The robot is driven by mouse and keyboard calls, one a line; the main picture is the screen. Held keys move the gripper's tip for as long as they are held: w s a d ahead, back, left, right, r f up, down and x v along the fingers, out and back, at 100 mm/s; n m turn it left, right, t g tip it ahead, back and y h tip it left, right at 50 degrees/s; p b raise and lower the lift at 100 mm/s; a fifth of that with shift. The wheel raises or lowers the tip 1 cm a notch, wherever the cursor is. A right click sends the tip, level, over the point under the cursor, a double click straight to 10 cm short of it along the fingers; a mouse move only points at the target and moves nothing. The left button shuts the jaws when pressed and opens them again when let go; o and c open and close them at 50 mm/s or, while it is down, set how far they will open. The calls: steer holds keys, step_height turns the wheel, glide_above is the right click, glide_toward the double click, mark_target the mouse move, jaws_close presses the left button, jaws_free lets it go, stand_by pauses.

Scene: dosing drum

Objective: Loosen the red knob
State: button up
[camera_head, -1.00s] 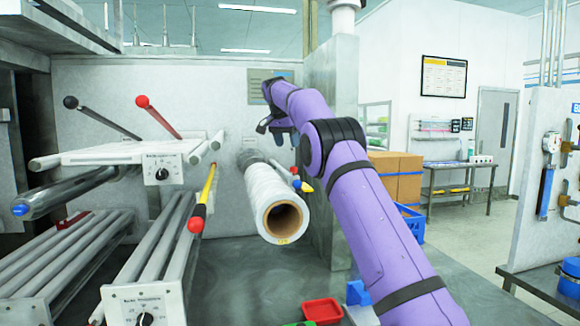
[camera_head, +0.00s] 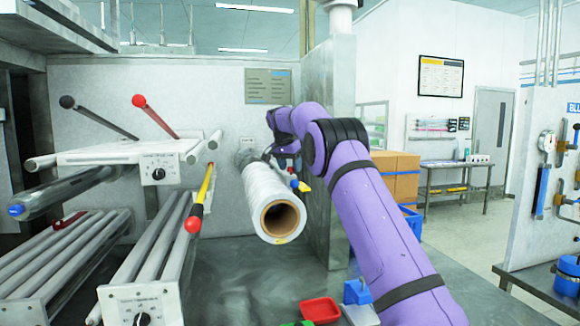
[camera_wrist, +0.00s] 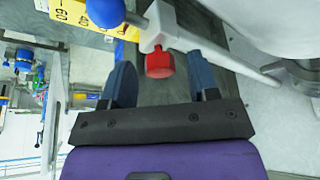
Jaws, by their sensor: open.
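The red knob (camera_wrist: 159,63) is a small red cylinder under a pale clamp block on a grey rod, at the top middle of the wrist view. My gripper (camera_wrist: 161,75) is open. Its two dark blue fingers stand on either side of the knob, with a visible gap on each side. In the head view my gripper (camera_head: 284,152) is small and dark, behind and above the white roll. A tiny red spot below it there may be the knob, mostly hidden.
A white roll (camera_head: 266,195) with a brown core lies close by. A blue ball end (camera_wrist: 105,12) and a yellow scale (camera_wrist: 76,14) are beside the clamp block. A red tray (camera_head: 321,310) is on the bench.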

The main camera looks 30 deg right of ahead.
steer(key=c, duration=0.9)
steer(key=shift+c, duration=0.2)
steer(key=shift+n, duration=0.4)
steer(key=n, duration=0.2)
steer(key=n+t+y, duration=0.1)
steer(key=shift+s+d+n, duration=0.15)
steer(key=shift+n, duration=0.25)
steer(key=n, duration=0.2)
steer(key=n+t+y, duration=0.1)
steer(key=n, duration=0.1)
steer(key=shift+d+n+y, duration=0.1)
steer(key=shift+n+y, duration=0.2)
steer(key=n+y, duration=0.1)
steer(key=n, duration=0.3)
steer(key=shift+d+y, duration=0.15)
steer(key=shift+y, duration=0.25)
steer(key=n, duration=0.2)
steer(key=n+y, duration=0.1)
steer(key=n, duration=0.1)
steer(key=shift+n+y, duration=0.3)
steer(key=o, duration=0.9)
steer(key=shift+d, duration=0.1)
